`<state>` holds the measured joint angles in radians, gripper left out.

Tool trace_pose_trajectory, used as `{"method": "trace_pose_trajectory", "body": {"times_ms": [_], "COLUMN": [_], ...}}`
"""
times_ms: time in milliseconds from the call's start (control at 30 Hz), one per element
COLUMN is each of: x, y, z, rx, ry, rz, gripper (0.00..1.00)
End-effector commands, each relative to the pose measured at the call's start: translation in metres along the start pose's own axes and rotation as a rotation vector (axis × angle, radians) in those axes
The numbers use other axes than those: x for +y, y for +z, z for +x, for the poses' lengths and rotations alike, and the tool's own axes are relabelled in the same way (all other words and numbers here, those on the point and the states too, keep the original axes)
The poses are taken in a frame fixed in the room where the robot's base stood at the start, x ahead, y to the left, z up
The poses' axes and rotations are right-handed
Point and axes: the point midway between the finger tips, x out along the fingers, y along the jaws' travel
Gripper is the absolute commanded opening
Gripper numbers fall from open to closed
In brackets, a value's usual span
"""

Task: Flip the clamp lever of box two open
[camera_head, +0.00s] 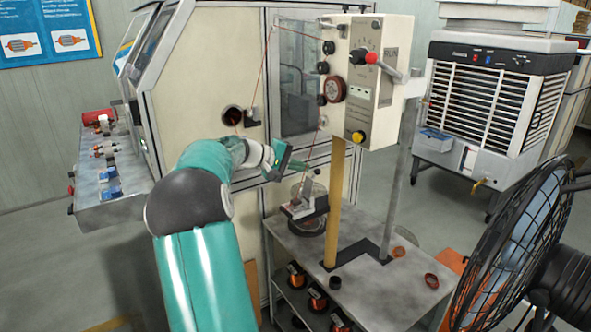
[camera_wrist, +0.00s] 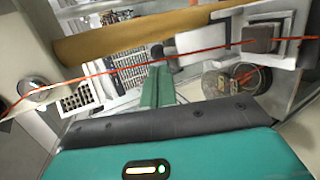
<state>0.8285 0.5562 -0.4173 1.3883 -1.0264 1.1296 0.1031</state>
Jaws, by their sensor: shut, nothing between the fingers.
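A clamp with a metal lever (camera_head: 307,187) sits low on the bench, above a dark spool (camera_head: 306,224), just left of the wooden post. I see no label that marks it as box two. My gripper (camera_head: 303,166), green, reaches in from the left at the lever's upper end; contact cannot be told. In the wrist view my gripper's fingers (camera_wrist: 158,82) are together and hold nothing. Just beyond them is the dark end of a pale lever (camera_wrist: 200,44). It runs toward a white clamp frame (camera_wrist: 291,48) with a brown block. The lever's pivot is unclear.
A wooden post (camera_head: 337,205) and a grey post (camera_head: 400,185) carry a control box (camera_head: 377,85) with a red-knobbed handle. Thin red wire (camera_wrist: 120,72) crosses close to my fingers. A caged fan (camera_head: 510,250) stands at right. The bench top (camera_head: 375,295) is mostly clear in front.

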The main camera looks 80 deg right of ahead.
Motion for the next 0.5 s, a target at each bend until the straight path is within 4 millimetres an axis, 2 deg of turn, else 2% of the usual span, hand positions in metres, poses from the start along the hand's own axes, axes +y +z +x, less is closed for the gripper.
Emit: {"method": "trace_pose_trajectory", "body": {"times_ms": [67,500], "x": [0.0024,0.0051], "y": [-0.0004,-0.002], "z": [0.0047,0.0131], "rx": [-0.001,-0.001], "ry": [-0.043,-0.036], "rz": [-0.005,-0.007], "gripper": [0.0,0.0]}}
